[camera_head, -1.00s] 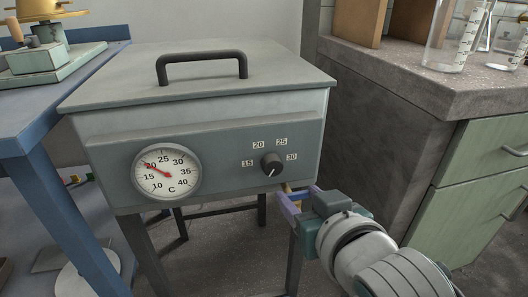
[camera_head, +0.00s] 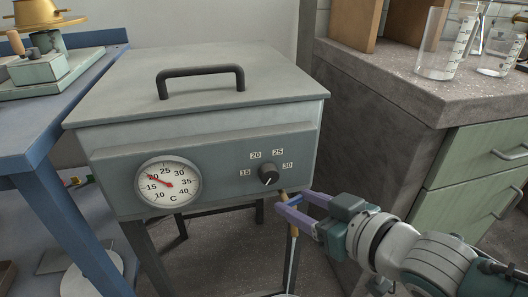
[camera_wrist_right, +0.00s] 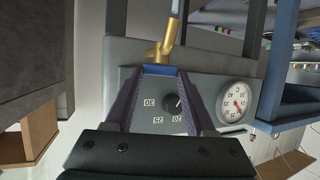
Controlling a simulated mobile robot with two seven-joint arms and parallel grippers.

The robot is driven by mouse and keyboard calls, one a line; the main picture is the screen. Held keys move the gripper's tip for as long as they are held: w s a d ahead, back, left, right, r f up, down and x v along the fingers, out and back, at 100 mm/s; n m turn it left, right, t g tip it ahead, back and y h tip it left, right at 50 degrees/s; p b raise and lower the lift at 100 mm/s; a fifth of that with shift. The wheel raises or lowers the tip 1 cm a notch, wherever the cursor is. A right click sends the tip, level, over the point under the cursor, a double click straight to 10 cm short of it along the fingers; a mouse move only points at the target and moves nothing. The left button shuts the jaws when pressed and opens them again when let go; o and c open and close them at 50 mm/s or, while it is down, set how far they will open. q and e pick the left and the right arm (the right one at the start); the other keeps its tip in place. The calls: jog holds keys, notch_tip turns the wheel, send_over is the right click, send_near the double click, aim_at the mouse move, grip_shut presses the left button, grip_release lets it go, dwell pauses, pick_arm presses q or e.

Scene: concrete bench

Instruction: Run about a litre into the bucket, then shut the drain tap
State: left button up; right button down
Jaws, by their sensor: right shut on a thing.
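The grey water bath (camera_head: 200,110) stands on a dark frame. Its brass drain tap (camera_head: 295,231) is below the front panel's right end, partly hidden by my gripper; it also shows in the right wrist view (camera_wrist_right: 171,35). My right gripper (camera_head: 282,204) is shut on the tap's handle, its purple fingers reaching in from the right. A thin pale stream (camera_head: 291,263) falls from the tap. Only a sliver of a rim, likely the bucket (camera_head: 287,295), shows at the bottom edge; its water level is hidden. My left gripper is not in view.
The bath's front has a dial thermometer (camera_head: 168,182) and a black knob (camera_head: 269,175) just above my gripper. A stone-topped bench (camera_head: 430,95) with glass beakers (camera_head: 443,50) stands close on the right. A blue table (camera_head: 40,130) stands on the left.

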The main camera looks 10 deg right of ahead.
jog(key=shift+c, duration=1.2)
grip_release()
jog(key=p+v, duration=0.5)
jog(key=v, duration=0.5)
